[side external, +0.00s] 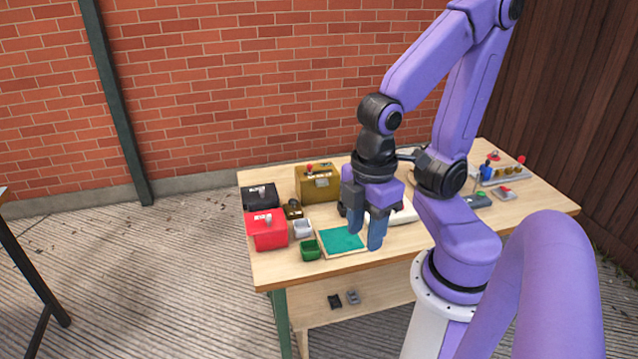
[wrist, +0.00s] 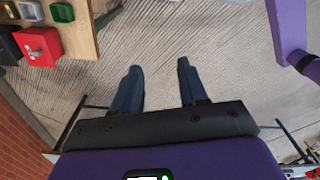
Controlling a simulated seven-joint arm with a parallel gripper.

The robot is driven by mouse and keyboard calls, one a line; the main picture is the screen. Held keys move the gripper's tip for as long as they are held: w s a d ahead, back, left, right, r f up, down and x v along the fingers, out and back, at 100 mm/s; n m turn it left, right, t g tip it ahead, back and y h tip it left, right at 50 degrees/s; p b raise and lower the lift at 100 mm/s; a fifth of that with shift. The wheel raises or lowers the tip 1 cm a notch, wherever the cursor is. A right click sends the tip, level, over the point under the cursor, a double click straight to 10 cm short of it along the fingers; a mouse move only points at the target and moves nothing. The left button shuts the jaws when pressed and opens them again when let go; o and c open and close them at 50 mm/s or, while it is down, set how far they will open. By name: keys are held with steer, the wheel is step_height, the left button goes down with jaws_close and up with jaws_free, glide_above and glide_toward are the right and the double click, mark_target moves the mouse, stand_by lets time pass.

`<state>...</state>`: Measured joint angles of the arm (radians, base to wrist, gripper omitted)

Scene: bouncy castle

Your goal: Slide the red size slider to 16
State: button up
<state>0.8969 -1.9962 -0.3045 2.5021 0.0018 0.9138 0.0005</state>
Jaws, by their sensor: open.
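No slider with readable numbers can be made out. At the right end of the table in the side view, a small grey device (side external: 503,193) carries a red part, and a long fixture (side external: 497,173) behind it has red and blue knobs. I cannot tell which of them holds the red size slider. My gripper (side external: 366,242) is open and empty, over the front of the table near the green mat, far to the left of those devices. In the wrist view its fingers (wrist: 159,68) are apart with only paved floor between them.
A red box (side external: 266,230), black box (side external: 261,197), brown box (side external: 317,184), white bin (side external: 303,229) and green bin (side external: 310,250) crowd the table's left side. The green mat (side external: 341,239) lies at the front. A green device (side external: 477,200) stands beside the grey one.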

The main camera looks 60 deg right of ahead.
stand_by(0.3)
steer(key=shift+o, duration=0.5)
steer(key=w+a+r+m, duration=0.2)
steer(key=w+m, duration=0.2)
steer(key=w, duration=1)
steer(key=w+d+m+h, duration=0.15)
steer(key=w+d, duration=0.25)
steer(key=w, duration=0.4)
steer(key=w+d+m, duration=0.2)
steer(key=w+d, duration=0.3)
steer(key=w, duration=0.2)
steer(key=m+h, duration=0.1)
steer(key=m, duration=0.6)
glide_above(309, 165)
steer(key=a, duration=0.3)
step_height(309, 165, down, 4)
steer(key=shift+g, duration=0.3)
steer(key=d+f, duration=0.1)
steer(key=f, duration=0.4)
steer(key=d+f, duration=0.1)
steer(key=f, duration=0.5)
steer(key=d+f, duration=0.1)
steer(key=f, duration=0.5)
